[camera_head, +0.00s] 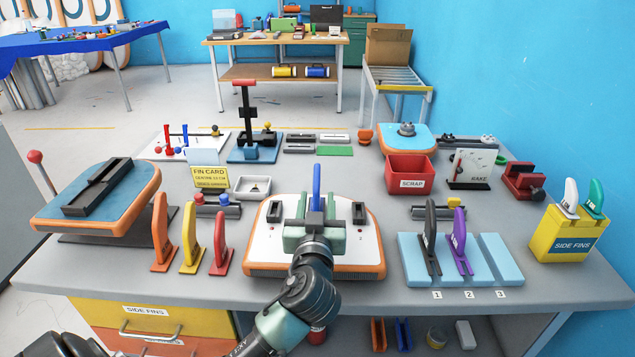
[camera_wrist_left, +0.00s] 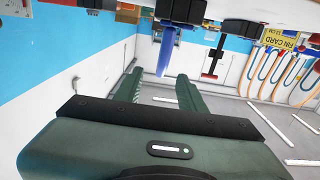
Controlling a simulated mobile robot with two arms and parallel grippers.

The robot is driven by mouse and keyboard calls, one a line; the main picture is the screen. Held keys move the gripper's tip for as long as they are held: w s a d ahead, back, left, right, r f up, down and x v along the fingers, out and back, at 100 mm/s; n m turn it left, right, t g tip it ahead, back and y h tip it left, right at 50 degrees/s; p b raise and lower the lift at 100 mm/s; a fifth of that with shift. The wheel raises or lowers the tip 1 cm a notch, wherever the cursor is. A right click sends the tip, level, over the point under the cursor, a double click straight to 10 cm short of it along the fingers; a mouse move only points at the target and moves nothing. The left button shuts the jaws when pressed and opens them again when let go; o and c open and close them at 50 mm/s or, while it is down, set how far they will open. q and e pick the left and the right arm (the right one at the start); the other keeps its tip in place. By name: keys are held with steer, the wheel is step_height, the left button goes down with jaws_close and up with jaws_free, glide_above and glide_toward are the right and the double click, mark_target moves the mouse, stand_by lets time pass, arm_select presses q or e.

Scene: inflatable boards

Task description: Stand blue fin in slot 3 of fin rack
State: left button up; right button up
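The blue fin (camera_head: 316,181) stands upright at the middle of the white, orange-edged board (camera_head: 262,248). It also shows in the left wrist view (camera_wrist_left: 166,52), its base at a dark box. My left gripper (camera_head: 316,205) is open at the board, a finger on each side of the fin; I see no clear contact. Its fingers also show in the left wrist view (camera_wrist_left: 158,84). The light-blue fin rack (camera_head: 413,262) is at right. A dark grey fin (camera_head: 430,238) stands above label 1 and a purple fin (camera_head: 460,240) above label 2. Slot 3 looks empty. My right gripper is not in view.
Orange (camera_head: 161,232), yellow (camera_head: 190,240) and red (camera_head: 220,245) fins stand left of the board. A red scrap bin (camera_head: 409,182) is behind the rack; a yellow side-fins box (camera_head: 562,236) is right of it. The bench front edge is clear.

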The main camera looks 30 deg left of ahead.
mark_target(316, 181)
arm_select(q)
steer(key=shift+w+a+r, duration=0.15)
steer(key=shift+w+r, duration=0.15)
steer(key=x, duration=0.1)
steer(key=p+x, duration=0.1)
steer(key=x, duration=0.1)
steer(key=shift+a+r, duration=0.2)
steer(key=shift+r, duration=0.15)
steer(key=p+x, duration=0.1)
steer(key=x, duration=0.1)
steer(key=shift+w+a+f, duration=0.15)
steer(key=shift+w+a, duration=0.1)
steer(key=shift+w+a+f, duration=0.15)
steer(key=shift+w+a, duration=0.05)
steer(key=shift+w, duration=0.15)
jaws_close()
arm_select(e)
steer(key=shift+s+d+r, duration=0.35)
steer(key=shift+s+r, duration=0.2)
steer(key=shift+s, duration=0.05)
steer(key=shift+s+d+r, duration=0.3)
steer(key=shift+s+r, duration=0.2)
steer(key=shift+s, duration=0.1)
